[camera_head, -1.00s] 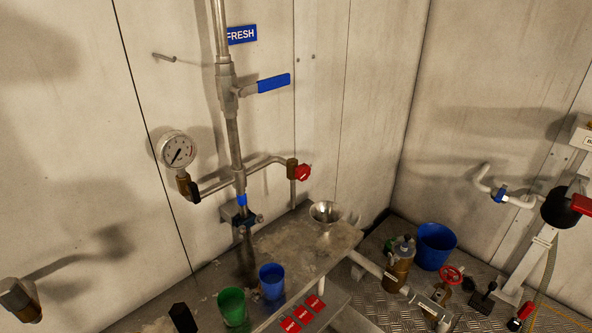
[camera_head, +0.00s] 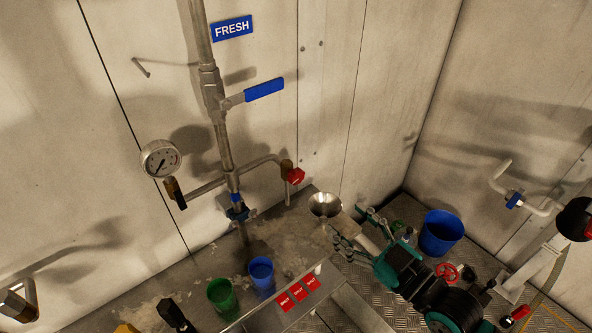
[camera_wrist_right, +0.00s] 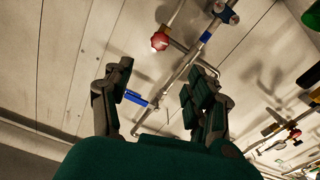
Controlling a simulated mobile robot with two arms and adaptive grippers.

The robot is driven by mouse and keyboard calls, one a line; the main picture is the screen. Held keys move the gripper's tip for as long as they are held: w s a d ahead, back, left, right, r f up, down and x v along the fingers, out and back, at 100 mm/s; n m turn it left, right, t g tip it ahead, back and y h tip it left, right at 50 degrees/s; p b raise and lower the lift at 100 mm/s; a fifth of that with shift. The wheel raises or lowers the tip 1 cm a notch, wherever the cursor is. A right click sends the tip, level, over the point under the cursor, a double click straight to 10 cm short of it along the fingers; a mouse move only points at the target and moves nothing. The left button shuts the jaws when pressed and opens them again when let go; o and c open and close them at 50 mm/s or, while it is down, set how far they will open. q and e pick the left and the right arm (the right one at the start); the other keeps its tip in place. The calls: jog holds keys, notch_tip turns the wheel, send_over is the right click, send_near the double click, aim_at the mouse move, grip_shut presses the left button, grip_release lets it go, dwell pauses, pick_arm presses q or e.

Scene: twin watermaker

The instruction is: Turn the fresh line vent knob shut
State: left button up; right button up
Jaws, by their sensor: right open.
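The red vent knob (camera_head: 296,176) sits at the right end of the side branch pipe, beside a brass fitting (camera_head: 287,167), below the blue FRESH sign (camera_head: 232,28). It also shows in the right wrist view as a red knob (camera_wrist_right: 159,41), which appears beyond the fingertips. My right gripper (camera_head: 350,226) is open and empty, to the right of and lower in the picture than the knob, near the metal funnel (camera_head: 325,204). The gripper's spread fingers also show in the right wrist view (camera_wrist_right: 155,78). They are apart from the knob. My left gripper is not in view.
A blue-handled lever valve (camera_head: 264,90) sits on the vertical pipe above. A gauge (camera_head: 160,159) hangs on the left. A blue cup (camera_head: 261,272), a green cup (camera_head: 221,295) and red tags (camera_head: 298,291) are on the bench. A blue bucket (camera_head: 441,233) stands behind my right arm.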

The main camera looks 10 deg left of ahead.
aim_at(299, 178)
jog(key=p+x, duration=0.3)
jog(key=x, duration=1.3)
jog(key=shift+w+a+p, duration=0.25)
jog(key=shift+w+p, duration=0.05)
jog(key=shift+p, duration=0.05)
jog(key=c, duration=1.2)
jog(key=shift+o, duration=0.2)
jog(key=shift+m, duration=0.3)
jog(key=m+b, duration=0.1)
jog(key=m, duration=0.2)
grip_shut()
jog(key=shift+d+m+b, duration=0.1)
jog(key=shift+m+b, duration=0.2)
jog(key=shift+m, duration=1.3)
